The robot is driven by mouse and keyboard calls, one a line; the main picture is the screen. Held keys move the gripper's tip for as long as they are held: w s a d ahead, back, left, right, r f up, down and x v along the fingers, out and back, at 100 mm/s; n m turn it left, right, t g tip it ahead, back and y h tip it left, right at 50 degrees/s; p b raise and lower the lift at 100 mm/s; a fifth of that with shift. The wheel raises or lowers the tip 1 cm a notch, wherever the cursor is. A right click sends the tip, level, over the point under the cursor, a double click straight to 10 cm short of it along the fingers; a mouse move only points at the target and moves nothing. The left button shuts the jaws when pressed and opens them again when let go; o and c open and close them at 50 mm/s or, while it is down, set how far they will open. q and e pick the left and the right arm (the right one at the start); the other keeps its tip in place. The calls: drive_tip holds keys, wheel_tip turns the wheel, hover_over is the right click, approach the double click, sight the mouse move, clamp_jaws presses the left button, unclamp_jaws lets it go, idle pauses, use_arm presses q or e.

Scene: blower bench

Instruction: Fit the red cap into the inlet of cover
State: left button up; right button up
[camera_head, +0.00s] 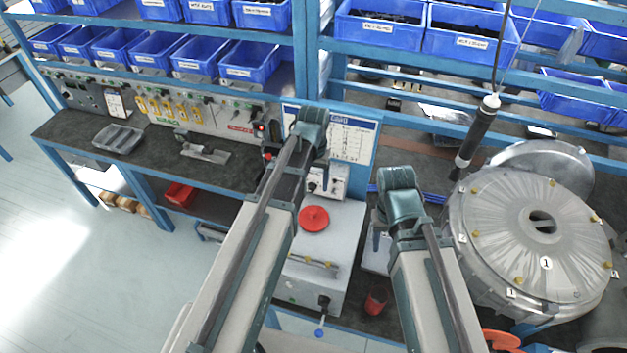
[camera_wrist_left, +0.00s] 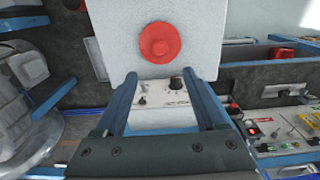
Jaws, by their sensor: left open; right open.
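The red cap (camera_head: 313,218) is a round disc with a raised middle. It lies on top of a pale grey box; the left wrist view shows it whole (camera_wrist_left: 160,42). The cover (camera_head: 500,235) is a large grey round shell on the right, with several brass-coloured bolts. Its inlet (camera_head: 543,221) is a dark round opening near its middle. My left gripper (camera_wrist_left: 164,78) is open and empty, its fingers pointing toward the box, with the cap beyond the tips. My right gripper (camera_head: 380,236) is open over the bench between box and cover; its fingers are partly hidden by its wrist.
The pale box (camera_head: 335,240) has a control panel and a blue-tipped lever. A red cup (camera_head: 376,301) stands right of it. A dark hanging tool (camera_head: 478,137) is close to the cover's left side. Blue bins (camera_head: 250,62) fill shelves behind. The left bench (camera_head: 75,128) has clear room.

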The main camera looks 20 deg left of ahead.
use_arm(q)
drive_tip(key=s+d+m+y, duration=0.1)
drive_tip(key=s+d+m, duration=0.2)
drive_tip(key=s+d, duration=0.7)
drive_tip(key=s, duration=0.4)
drive_tip(key=shift+s+d, duration=0.2)
drive_tip(key=shift+d, duration=0.1)
drive_tip(key=shift+r, duration=0.1)
drive_tip(key=shift+s, duration=0.1)
